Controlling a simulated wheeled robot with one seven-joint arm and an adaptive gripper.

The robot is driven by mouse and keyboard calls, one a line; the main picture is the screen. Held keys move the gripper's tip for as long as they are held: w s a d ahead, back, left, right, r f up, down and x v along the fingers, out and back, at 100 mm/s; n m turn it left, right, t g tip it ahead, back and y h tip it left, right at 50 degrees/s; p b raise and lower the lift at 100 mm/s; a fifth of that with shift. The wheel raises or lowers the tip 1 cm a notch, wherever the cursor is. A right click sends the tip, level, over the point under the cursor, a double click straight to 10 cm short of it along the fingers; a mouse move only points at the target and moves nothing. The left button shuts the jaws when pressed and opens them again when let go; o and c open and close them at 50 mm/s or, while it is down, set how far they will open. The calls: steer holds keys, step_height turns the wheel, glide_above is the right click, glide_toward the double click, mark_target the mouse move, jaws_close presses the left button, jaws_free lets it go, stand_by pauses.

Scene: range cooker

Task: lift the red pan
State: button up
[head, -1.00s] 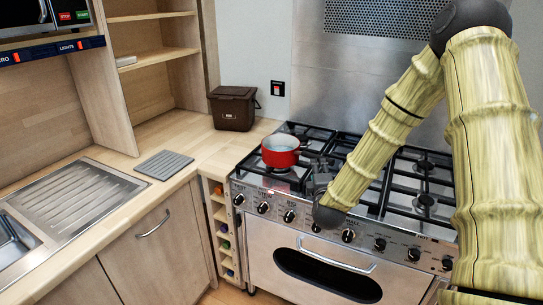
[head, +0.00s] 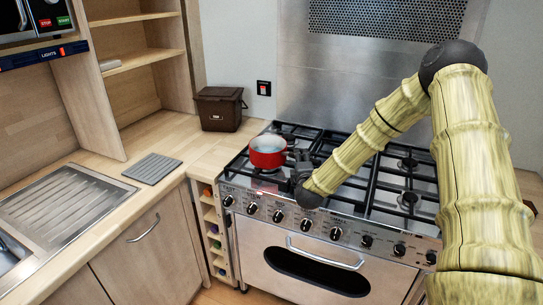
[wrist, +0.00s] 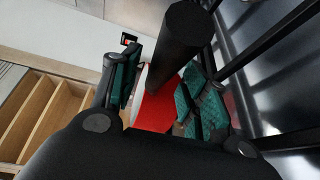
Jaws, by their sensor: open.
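The red pan (head: 267,153) sits upright on the hob's left part, on the black pan supports. In the wrist view its red side (wrist: 154,113) shows between my fingers. Its thick black handle (wrist: 182,48) rises toward the camera and lies between the two teal-padded fingers in the picture. My gripper (head: 299,164) is just right of the pan in the head view, at the handle's side, and hides most of the handle there. In the wrist view my gripper (wrist: 160,82) is open, with a finger on each side of the handle. I cannot tell whether either pad touches it.
The range cooker (head: 315,262) has black grates (head: 385,195) and front knobs. A brown bin (head: 219,110) stands on the worktop behind left. A grey ribbed mat (head: 152,168) lies near the sink drainer (head: 75,205). The steel splashback (head: 350,85) rises behind the hob.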

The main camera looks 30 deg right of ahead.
steer(key=shift+w+d, duration=0.25)
steer(key=shift+w, duration=0.45)
jaws_close()
steer(key=shift+r, duration=0.1)
